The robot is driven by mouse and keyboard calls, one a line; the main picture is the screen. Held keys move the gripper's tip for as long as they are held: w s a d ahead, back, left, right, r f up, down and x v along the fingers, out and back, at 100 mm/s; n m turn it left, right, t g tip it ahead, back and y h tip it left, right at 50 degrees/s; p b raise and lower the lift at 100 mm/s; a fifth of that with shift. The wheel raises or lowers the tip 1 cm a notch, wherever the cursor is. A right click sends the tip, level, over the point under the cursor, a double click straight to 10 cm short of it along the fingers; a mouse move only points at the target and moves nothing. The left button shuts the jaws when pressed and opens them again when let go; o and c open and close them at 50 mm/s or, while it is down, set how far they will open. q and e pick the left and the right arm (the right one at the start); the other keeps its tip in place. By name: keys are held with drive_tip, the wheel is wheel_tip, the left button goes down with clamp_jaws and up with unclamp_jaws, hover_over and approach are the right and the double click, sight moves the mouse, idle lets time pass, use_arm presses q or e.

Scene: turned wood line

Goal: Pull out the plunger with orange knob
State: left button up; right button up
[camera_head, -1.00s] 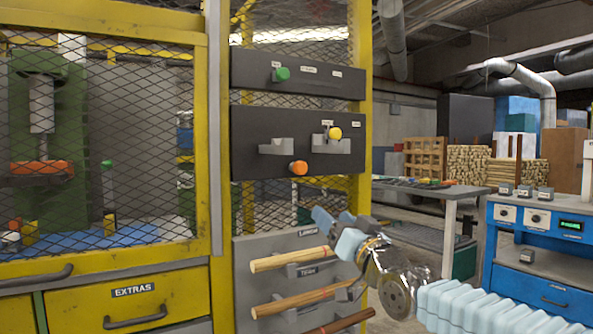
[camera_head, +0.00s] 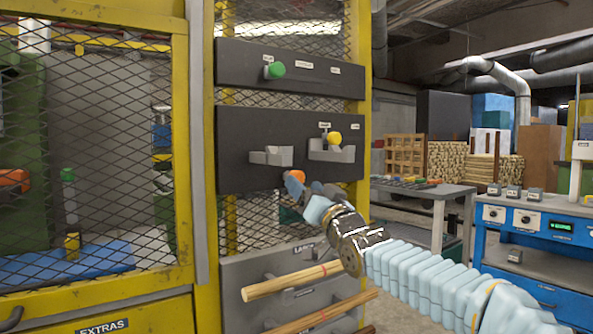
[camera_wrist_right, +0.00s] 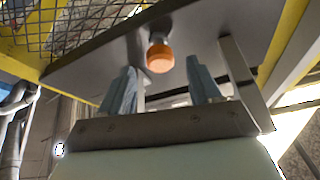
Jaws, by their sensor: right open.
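The orange knob (camera_head: 296,175) is at the lower edge of the lower dark panel (camera_head: 235,150), partly hidden by my right gripper (camera_head: 304,190). In the right wrist view the orange knob (camera_wrist_right: 160,58) sits on a short light stem from the panel's face. It lies between the directions of the two blue-grey fingers, around the level of their tips. My right gripper (camera_wrist_right: 162,72) is open and holds nothing. I cannot tell whether a finger touches the knob. My left gripper is not in view.
Above are a yellow knob (camera_head: 334,137) by a grey bracket (camera_head: 331,152), another grey bracket (camera_head: 271,156), and a green knob (camera_head: 275,70) on the upper panel. Wooden rods (camera_head: 290,281) rest on a rack below. Yellow posts (camera_head: 358,80) flank the panels.

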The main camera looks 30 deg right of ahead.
drive_tip(key=p+x, duration=0.1)
drive_tip(key=x, duration=0.4)
drive_tip(key=shift+c, duration=0.4)
